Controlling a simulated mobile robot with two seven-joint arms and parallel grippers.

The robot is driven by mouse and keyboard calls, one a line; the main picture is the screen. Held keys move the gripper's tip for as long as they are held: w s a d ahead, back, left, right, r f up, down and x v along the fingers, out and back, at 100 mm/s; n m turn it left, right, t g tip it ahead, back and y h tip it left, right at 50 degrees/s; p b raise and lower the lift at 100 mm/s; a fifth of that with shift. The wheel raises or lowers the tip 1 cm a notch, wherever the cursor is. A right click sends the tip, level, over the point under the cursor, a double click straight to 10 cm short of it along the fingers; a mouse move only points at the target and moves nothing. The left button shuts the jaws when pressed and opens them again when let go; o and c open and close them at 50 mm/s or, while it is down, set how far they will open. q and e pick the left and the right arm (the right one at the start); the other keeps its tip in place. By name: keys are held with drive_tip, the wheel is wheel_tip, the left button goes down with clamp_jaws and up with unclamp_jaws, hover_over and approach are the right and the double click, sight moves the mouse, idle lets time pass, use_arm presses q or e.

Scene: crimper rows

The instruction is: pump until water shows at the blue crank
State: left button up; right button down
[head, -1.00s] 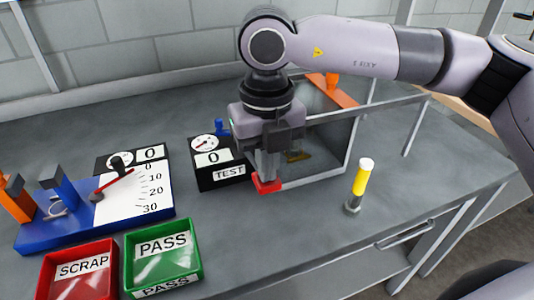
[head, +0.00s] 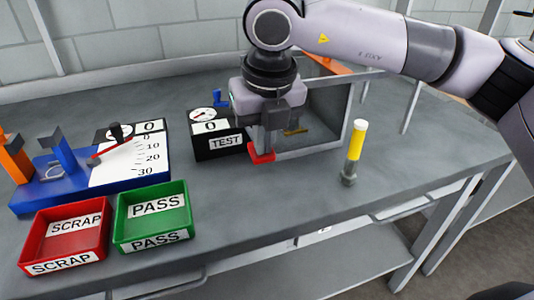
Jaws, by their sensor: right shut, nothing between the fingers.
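A small blue part (head: 219,97), possibly the blue crank, stands behind the black TEST box (head: 226,141). No water can be made out at it. The TEST box has a round dial and a 0 display. My right gripper (head: 262,146) points down just right of this box, shut and empty. A red piece (head: 261,154) shows right at its fingertips; whether they touch it or it belongs to them I cannot tell. Behind the gripper is a grey-framed clear enclosure (head: 322,146) with a brass-coloured part (head: 296,131) inside, partly hidden. My left gripper is out of view.
A yellow, white-topped post (head: 355,142) stands right of the enclosure. A blue fixture (head: 85,188) with a scale is at left. The red SCRAP bin (head: 64,238) and green PASS bin (head: 154,220) sit at front left. The front middle bench is clear.

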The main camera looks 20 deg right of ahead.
sight(266, 163)
drive_tip(key=f+t+b, duration=0.1)
drive_tip(key=b, duration=0.2)
drive_tip(key=f+t+b, duration=0.1)
drive_tip(key=f+b, duration=0.1)
drive_tip(key=b, duration=0.1)
drive_tip(key=f+t+b, duration=0.1)
drive_tip(key=b, duration=0.3)
drive_tip(key=shift+s+f, duration=0.2)
drive_tip(key=shift+s, duration=0.05)
drive_tip(key=shift+f+t+b, duration=0.15)
drive_tip(key=shift+t+b, duration=0.15)
drive_tip(key=shift+b, duration=0.45)
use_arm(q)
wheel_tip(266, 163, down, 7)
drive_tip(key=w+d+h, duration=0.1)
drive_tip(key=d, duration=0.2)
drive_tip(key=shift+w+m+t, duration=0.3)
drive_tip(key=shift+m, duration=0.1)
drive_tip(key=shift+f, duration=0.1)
use_arm(e)
drive_tip(key=shift+f, duration=0.1)
